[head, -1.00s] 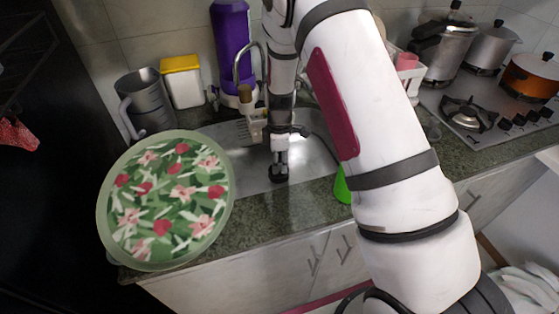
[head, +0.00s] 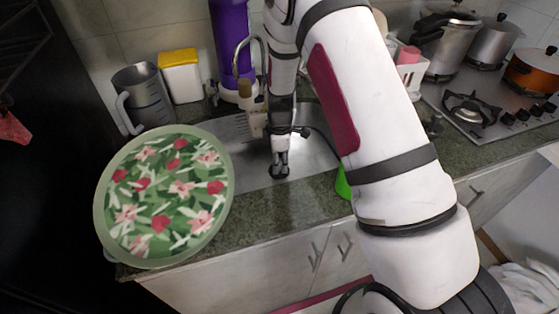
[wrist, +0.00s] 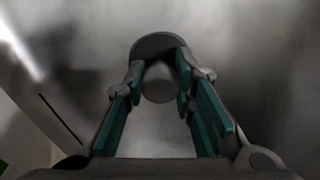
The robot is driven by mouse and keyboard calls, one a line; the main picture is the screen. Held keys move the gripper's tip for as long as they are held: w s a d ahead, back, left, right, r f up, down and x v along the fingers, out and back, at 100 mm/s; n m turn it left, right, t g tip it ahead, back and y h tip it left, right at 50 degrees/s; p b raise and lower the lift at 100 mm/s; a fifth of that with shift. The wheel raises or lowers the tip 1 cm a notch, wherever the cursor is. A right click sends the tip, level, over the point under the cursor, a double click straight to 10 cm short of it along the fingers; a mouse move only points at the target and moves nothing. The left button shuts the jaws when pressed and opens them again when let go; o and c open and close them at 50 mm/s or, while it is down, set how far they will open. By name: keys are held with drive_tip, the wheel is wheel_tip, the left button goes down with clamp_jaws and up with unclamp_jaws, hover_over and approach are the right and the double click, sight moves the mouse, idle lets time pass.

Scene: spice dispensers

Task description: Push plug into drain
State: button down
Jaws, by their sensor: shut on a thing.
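My gripper (head: 279,163) points down into the metal sink (head: 315,160), near its front edge. In the wrist view my gripper (wrist: 158,85) has its teal-padded fingers closed around a small rounded grey knob. The knob seems to belong to the plug (wrist: 158,43), a dark grey disc beyond the fingertips. In the head view the plug (head: 279,172) is a small dark shape at the fingertips, low over the sink floor. I cannot tell whether it touches the floor. The drain opening cannot be made out; the plug and gripper may cover it.
A floral green plate (head: 165,195) stands left of the sink. A grey jug (head: 143,95), a yellow-lidded container (head: 181,78), a purple bottle (head: 231,40) and the tap (head: 240,55) stand behind. A green object (head: 343,183) is at right, partly behind my arm.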

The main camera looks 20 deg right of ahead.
drive_tip(key=shift+f, duration=0.2)
drive_tip(key=c, duration=1.2)
unclamp_jaws()
drive_tip(key=shift+c, duration=0.2)
